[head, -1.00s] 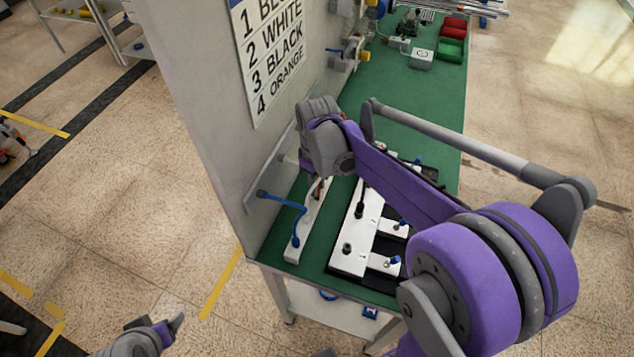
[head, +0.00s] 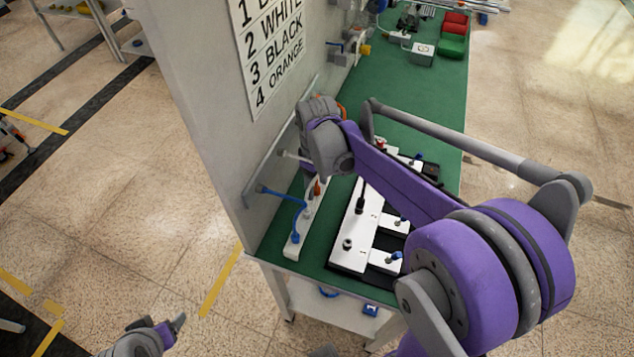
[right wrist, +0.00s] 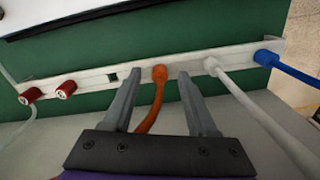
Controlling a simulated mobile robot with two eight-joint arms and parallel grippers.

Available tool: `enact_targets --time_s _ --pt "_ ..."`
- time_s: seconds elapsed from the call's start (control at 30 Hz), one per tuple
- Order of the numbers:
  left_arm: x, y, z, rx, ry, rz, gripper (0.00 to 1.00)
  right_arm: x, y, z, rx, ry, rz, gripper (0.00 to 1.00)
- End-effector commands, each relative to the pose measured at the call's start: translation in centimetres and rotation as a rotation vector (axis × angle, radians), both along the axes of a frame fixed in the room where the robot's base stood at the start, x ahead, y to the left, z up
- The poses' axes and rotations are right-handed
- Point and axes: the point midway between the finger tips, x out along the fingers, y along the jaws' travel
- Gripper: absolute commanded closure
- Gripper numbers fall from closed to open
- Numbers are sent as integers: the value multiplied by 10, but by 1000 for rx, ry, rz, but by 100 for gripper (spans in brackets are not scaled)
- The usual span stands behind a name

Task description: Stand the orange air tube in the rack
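The white rack (right wrist: 88,84) is a narrow strip along the foot of the panel; it also shows in the head view (head: 293,246). The orange air tube (right wrist: 146,120) runs between the fingers of my right gripper (right wrist: 160,76), its rounded end at the rack between a dark empty slot and the white tube. The fingers are spread, with gaps on both sides of the tube. In the head view the orange end (head: 317,188) shows at the rack, below my right wrist. My left gripper (head: 179,323) is low at the left, far from the rack; its opening is unclear.
A white tube (right wrist: 240,92) and a blue tube (right wrist: 290,69) stand in the rack, right of the orange one. Two red caps (right wrist: 66,89) are at its left. A white plate fixture (head: 350,235) lies beside the rack. A panel with a list (head: 275,60) rises behind.

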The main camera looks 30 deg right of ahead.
Motion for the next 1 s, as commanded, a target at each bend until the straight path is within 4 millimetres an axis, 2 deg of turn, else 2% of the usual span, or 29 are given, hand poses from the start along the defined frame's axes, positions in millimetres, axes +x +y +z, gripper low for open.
enact_targets --time_s 0.23,0.33,0.73,0.9,1.0 --pt "0 0 0 0 0 0 30 0 0 1 0 0 0 42" --pt "0 0 1 0 -1 0 30 0 0 9 0 0 0 42" --pt "3 0 8 0 -6 0 30 0 0 84 0 0 0 42" --pt "3 0 10 0 -6 0 30 0 0 103 0 0 0 42" --pt "3 0 10 0 -7 0 30 0 0 108 0 0 0 42"
